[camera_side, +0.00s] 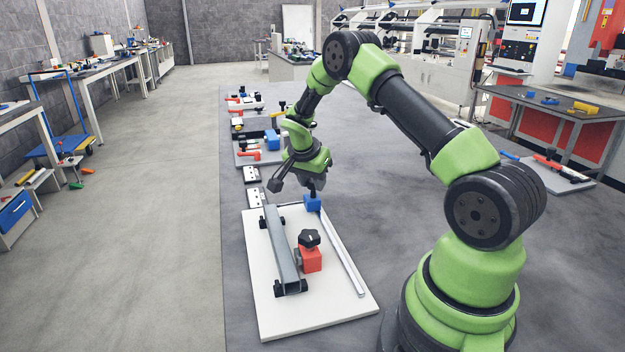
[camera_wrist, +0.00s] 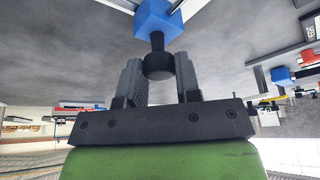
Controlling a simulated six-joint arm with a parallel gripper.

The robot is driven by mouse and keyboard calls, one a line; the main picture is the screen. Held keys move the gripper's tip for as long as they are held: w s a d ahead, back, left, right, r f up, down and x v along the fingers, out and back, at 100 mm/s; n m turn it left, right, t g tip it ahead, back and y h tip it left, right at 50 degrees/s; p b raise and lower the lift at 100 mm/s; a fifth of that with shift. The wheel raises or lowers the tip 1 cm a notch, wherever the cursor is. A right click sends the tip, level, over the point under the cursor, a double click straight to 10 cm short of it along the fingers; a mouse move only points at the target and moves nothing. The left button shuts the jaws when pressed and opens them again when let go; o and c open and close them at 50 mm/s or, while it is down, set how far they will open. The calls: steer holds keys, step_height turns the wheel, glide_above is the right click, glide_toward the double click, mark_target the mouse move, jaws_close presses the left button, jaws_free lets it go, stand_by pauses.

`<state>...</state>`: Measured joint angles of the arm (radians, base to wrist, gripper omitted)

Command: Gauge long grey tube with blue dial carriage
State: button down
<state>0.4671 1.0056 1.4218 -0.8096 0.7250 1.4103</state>
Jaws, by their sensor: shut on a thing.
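The long grey tube (camera_side: 281,250) lies lengthwise on a white board, in black supports at its ends. The blue dial carriage (camera_side: 312,204) sits at the far end of a thin silver rail (camera_side: 342,253), right of the tube. My gripper (camera_side: 313,184) is above the carriage, shut on its black knob. In the wrist view the knob (camera_wrist: 158,67) is between the two fingers of my gripper (camera_wrist: 160,78), with the blue block of the carriage (camera_wrist: 157,17) beyond it. The carriage's dial face cannot be made out.
A red block (camera_side: 312,260) with a black star knob (camera_side: 310,238) stands on the white board (camera_side: 325,318), between tube and rail. Small black-and-white plates (camera_side: 253,174) and boards with red and blue fixtures (camera_side: 262,145) lie farther back. The table right of the board is clear up to my base.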

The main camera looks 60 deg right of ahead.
steer(key=s+a, duration=0.8)
steer(key=shift+s+a, duration=0.25)
steer(key=c, duration=0.8)
jaws_free()
steer(key=shift+v, duration=5)
